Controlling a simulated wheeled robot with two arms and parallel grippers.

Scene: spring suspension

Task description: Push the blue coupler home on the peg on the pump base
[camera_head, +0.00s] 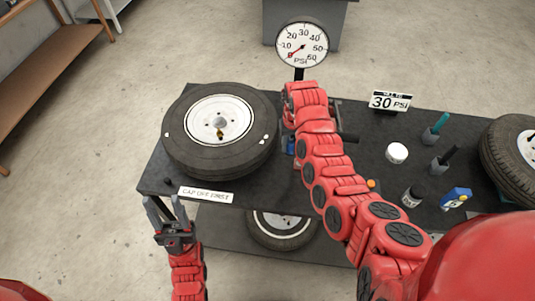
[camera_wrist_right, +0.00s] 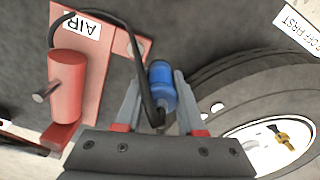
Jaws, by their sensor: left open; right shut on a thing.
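In the right wrist view, the blue coupler (camera_wrist_right: 162,85) sits between the two fingers of my right gripper (camera_wrist_right: 158,98), which is shut on it. A black hose runs from the coupler up past the pump base. The pump base (camera_wrist_right: 95,95) is a red plate with a red cylinder on it, left of the coupler. I cannot clearly make out the peg or whether the coupler touches it. In the head view my right arm hides most of this, with only a bit of blue showing. My left gripper (camera_head: 164,208) is open and empty at the table's front left edge.
A wheel (camera_head: 175,140) lies flat on the dark table (camera_head: 345,115), beside a white label (camera_head: 207,197). A pressure gauge (camera_head: 302,46) stands at the back. A 30 PSI sign (camera_head: 390,101), white cap (camera_head: 397,153), small bottles and another wheel (camera_head: 510,155) are to the right.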

